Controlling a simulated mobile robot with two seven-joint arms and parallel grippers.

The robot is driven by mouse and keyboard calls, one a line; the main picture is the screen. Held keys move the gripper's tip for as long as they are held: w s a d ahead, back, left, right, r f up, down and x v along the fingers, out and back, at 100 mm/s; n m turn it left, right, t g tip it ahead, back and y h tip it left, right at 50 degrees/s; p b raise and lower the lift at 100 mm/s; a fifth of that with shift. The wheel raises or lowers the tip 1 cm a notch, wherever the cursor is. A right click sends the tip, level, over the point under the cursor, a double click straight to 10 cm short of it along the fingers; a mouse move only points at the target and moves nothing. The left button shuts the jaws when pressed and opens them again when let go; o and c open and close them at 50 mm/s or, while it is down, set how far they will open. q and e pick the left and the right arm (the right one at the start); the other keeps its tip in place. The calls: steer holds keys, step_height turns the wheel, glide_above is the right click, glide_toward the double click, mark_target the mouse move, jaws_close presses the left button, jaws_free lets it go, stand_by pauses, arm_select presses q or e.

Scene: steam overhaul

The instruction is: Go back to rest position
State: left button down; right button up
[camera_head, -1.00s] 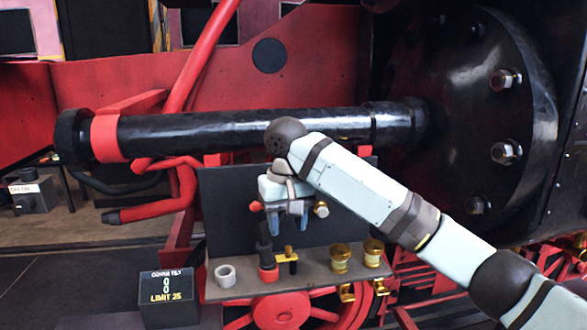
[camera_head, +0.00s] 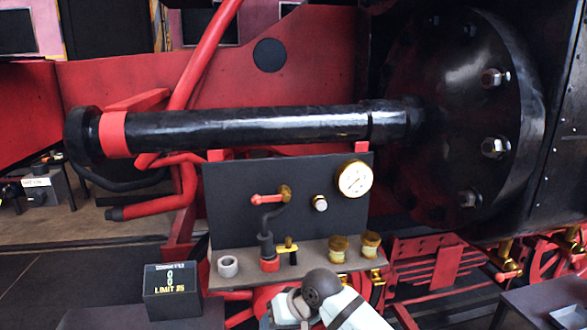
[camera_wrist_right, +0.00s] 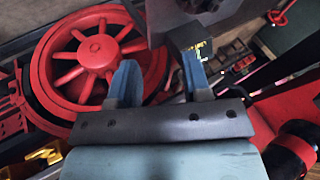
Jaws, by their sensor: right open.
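My right arm shows at the bottom edge of the head view, with its wrist (camera_head: 322,289) low in front of the shelf. Its fingers are cut off there. In the right wrist view my right gripper (camera_wrist_right: 160,82) is open, with two blue fingertips apart and nothing between them. A red spoked wheel (camera_wrist_right: 97,52) is behind the fingers in that view. My left gripper is not in view.
A dark panel (camera_head: 235,190) with a red-handled valve (camera_head: 268,199) and a round gauge (camera_head: 355,179) stands above a shelf (camera_head: 308,256). The shelf holds a grey ring (camera_head: 228,266) and brass fittings (camera_head: 338,248). A black box (camera_head: 171,291) stands left.

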steer(key=s+d+f+m+t, duration=0.1)
steer(key=s+d+f+t, duration=0.2)
steer(key=s+d+f, duration=0.45)
steer(key=s+d+f+m+t, duration=0.1)
steer(key=s+d+f+t, duration=0.25)
steer(key=f, duration=0.65)
steer(key=s+d+f+t+h, duration=0.1)
steer(key=s+d+f+h, duration=0.1)
steer(key=s+d, duration=0.4)
steer(key=s+d+f+t+h, duration=0.1)
steer(key=s+d+f, duration=0.1)
steer(key=s+d, duration=0.4)
steer(key=s, duration=0.4)
steer(key=shift+s+d+f+n+h, duration=0.25)
steer(key=shift+s+d+n+h, duration=0.1)
steer(key=shift+d+n+h, duration=0.05)
